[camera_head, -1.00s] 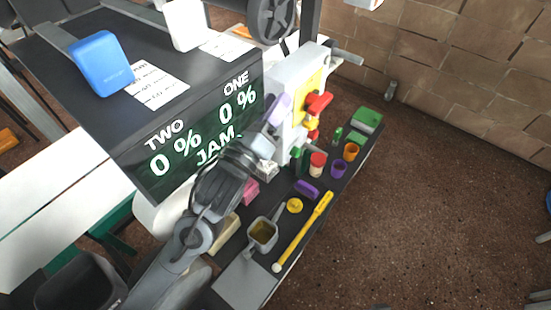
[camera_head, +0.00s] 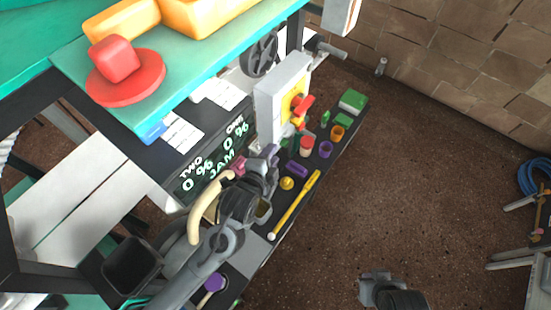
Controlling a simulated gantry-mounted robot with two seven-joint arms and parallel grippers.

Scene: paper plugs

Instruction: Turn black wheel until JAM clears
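The black wheel (camera_head: 262,54) is a spoked disc at the back, behind the top of the grey box with the yellow panel. The dark display (camera_head: 205,172) shows green-white text: TWO 0 %, ONE 0 %, and JAM. My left gripper (camera_head: 270,160) is in front of the display's right end, below and well apart from the wheel. Its fingers are small and partly hidden by its own wrist, so its opening is unclear. Part of my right arm (camera_head: 385,290) shows at the bottom right, far from the wheel; its fingers cannot be made out.
A teal shelf (camera_head: 190,75) with yellow and red blocks overhangs the display. A red knob (camera_head: 302,106) sticks out of the grey box (camera_head: 270,105). The dark bench holds a yellow stick (camera_head: 295,205), cups and green blocks (camera_head: 352,101). The floor at right is mostly clear.

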